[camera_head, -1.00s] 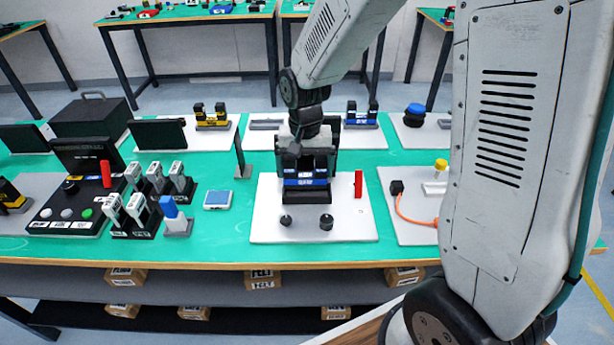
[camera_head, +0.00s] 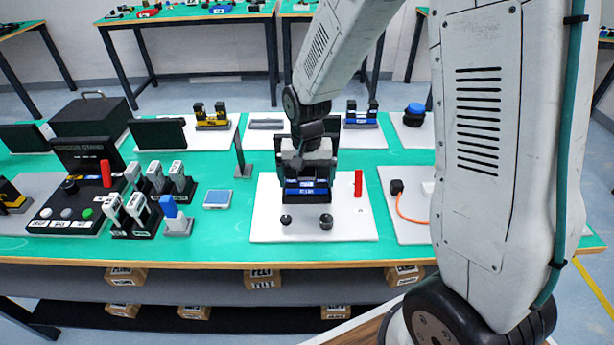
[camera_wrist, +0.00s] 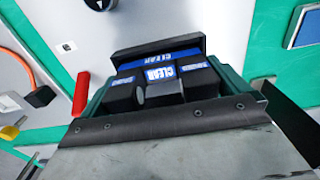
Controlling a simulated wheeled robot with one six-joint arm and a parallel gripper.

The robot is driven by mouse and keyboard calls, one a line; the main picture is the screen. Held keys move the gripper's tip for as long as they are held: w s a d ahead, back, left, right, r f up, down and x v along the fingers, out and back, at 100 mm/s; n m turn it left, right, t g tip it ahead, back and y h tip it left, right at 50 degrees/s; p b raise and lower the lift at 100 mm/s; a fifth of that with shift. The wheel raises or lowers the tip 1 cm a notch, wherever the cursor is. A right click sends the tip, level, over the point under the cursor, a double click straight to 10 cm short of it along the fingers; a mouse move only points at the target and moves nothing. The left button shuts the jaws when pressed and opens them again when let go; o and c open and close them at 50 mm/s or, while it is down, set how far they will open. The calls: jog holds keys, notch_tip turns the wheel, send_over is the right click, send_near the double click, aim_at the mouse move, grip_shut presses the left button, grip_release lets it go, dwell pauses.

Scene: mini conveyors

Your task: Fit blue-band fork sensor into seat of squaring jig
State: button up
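My gripper (camera_head: 307,178) is over the white base plate (camera_head: 348,226) at the bench's middle, which appears to carry the squaring jig. Its fingers flank a black fork sensor with a blue band (camera_head: 306,190) and appear closed on it. In the wrist view, the sensor's dark prongs and blue labels (camera_wrist: 160,73) show between the fingers, beside a black bar with a blue label. The seat is hidden beneath the sensor and gripper, so I cannot tell whether the sensor is fully in it. A red upright piece (camera_head: 358,184) stands right of the gripper.
Two black knobs (camera_head: 326,221) stand on the plate in front of the gripper. A thin dark post (camera_head: 240,158) and a blue-topped box (camera_head: 218,198) are to the left. A plate with an orange cable (camera_head: 408,212) is to the right. Another blue-band fork piece (camera_head: 362,114) stands behind.

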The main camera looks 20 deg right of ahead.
aim_at(307, 185)
jog(key=shift+r, duration=0.15)
notch_tip(307, 185, up, 11)
jog(key=s+d+r+n, duration=0.1)
jog(key=s+r, duration=0.2)
jog(key=s, duration=0.5)
jog(key=s+d+r+n, duration=0.1)
jog(key=s+r, duration=0.3)
jog(key=s, duration=0.4)
jog(key=s+d+r+n+t, duration=0.1)
jog(key=s+r+n, duration=0.1)
jog(key=s, duration=0.7)
jog(key=shift+r, duration=0.65)
jog(key=shift+d, duration=0.1)
